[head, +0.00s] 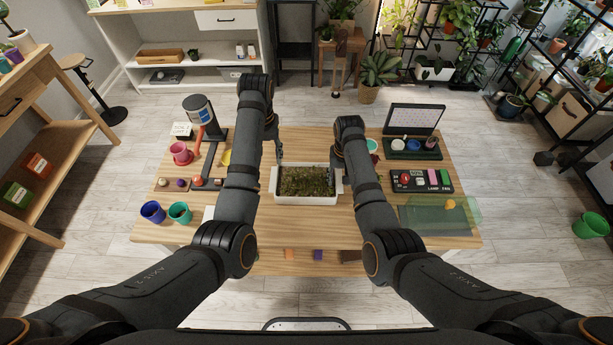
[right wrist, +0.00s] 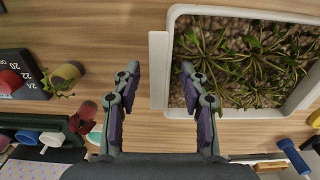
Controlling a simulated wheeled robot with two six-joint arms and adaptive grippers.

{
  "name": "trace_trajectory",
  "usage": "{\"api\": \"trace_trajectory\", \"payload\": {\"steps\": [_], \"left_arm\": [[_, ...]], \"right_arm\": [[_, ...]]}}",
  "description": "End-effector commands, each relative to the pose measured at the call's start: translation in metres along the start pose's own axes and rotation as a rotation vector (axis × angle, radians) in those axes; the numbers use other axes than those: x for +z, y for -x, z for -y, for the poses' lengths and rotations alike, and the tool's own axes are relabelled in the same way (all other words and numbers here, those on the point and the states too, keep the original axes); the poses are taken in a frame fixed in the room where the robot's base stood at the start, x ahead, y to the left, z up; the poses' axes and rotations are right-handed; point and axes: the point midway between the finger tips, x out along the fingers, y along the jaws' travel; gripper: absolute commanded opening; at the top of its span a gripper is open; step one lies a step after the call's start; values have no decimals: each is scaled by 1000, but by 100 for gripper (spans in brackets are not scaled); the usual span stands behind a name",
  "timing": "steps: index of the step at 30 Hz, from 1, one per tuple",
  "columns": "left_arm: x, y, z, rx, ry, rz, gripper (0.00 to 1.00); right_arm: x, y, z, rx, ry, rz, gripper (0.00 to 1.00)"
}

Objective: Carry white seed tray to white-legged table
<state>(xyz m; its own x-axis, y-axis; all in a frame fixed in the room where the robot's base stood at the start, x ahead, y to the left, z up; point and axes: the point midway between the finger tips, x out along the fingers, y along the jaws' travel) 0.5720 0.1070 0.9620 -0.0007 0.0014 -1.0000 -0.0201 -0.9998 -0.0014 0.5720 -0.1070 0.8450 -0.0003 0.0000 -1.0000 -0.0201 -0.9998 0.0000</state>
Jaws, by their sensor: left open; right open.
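The white seed tray (head: 306,201), filled with soil and small green seedlings, sits level on a wooden table (head: 330,228) straight ahead. The table's legs are mostly hidden. My left gripper (head: 279,152) is at the tray's left end, largely hidden by my arm; it is open. My right gripper (head: 337,162) is open at the tray's right end. In the right wrist view the right gripper's fingers (right wrist: 158,72) are spread on either side of the tray's white end handle (right wrist: 158,45). Contact cannot be told.
Blue (head: 152,212) and teal (head: 179,212) cups, a pink pot (head: 181,153) and small items crowd the table's left. A dark case (head: 412,132), a black labelled tray (head: 421,181) and a green clear sheet (head: 440,214) occupy its right. The front strip is mostly clear.

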Motion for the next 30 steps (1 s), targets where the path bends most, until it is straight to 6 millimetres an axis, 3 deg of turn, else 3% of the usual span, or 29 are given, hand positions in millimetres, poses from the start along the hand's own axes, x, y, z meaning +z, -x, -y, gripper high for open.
{"api": "trace_trajectory", "payload": {"steps": [7,15,21,30], "left_arm": [[0,1,0,0,0,0,44],[0,0,0,0,0,0,44],[0,0,0,0,0,0,44],[0,0,0,0,0,0,44]], "right_arm": [[-1,14,1,-1,0,-3,44],[-1,79,0,-1,0,-3,44],[-1,112,0,-1,0,-1,44],[0,120,0,0,0,0,44]]}}
